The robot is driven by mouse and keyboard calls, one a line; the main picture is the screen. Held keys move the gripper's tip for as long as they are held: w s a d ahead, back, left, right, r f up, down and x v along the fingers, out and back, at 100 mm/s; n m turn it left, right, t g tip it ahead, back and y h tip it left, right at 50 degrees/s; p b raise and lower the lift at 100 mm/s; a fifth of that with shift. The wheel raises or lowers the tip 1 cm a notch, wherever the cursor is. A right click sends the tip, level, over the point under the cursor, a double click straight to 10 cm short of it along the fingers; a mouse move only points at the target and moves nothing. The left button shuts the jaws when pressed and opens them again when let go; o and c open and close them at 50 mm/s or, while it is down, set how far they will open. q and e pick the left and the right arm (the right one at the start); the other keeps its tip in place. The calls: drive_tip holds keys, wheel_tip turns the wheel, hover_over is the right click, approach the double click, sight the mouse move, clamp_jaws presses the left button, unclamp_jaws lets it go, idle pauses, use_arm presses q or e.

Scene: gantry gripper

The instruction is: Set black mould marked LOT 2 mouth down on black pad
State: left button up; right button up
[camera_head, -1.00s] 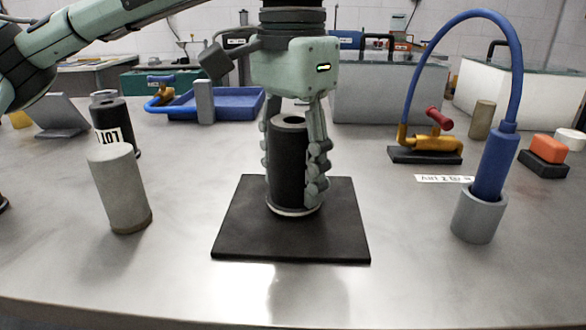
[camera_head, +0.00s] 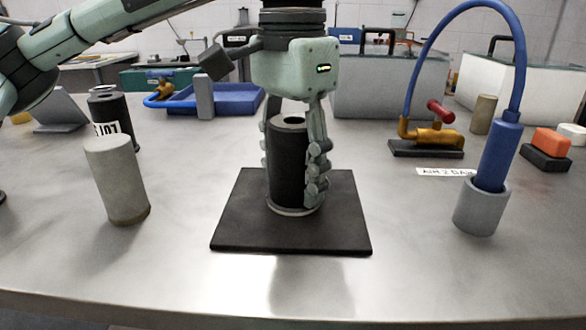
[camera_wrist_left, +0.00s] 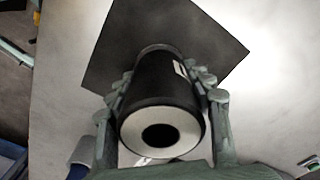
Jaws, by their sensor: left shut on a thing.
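My left gripper (camera_head: 293,180) is shut on a black mould (camera_head: 287,165), an upright cylinder with a pale rim at its lower end. Its upper end shows a grey face with a dark round hole, clear in the left wrist view (camera_wrist_left: 160,133). A white label shows on its side there, too small to read. The mould is over the middle of the square black pad (camera_head: 240,230); I cannot tell whether it touches. A second black mould (camera_head: 125,108) with a white label, its letters upside down, stands at the left. My right gripper is not in view.
A grey cylinder (camera_head: 115,180) stands left of the pad. Right of it, a blue tool with a hose (camera_head: 493,155) stands in a grey cup (camera_head: 480,210). A brass valve (camera_head: 432,138) and an orange block (camera_head: 550,142) are farther back. The front table is clear.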

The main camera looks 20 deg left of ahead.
use_arm(q)
drive_tip(key=o, duration=1.2)
wheel_tip(320, 180, up, 12)
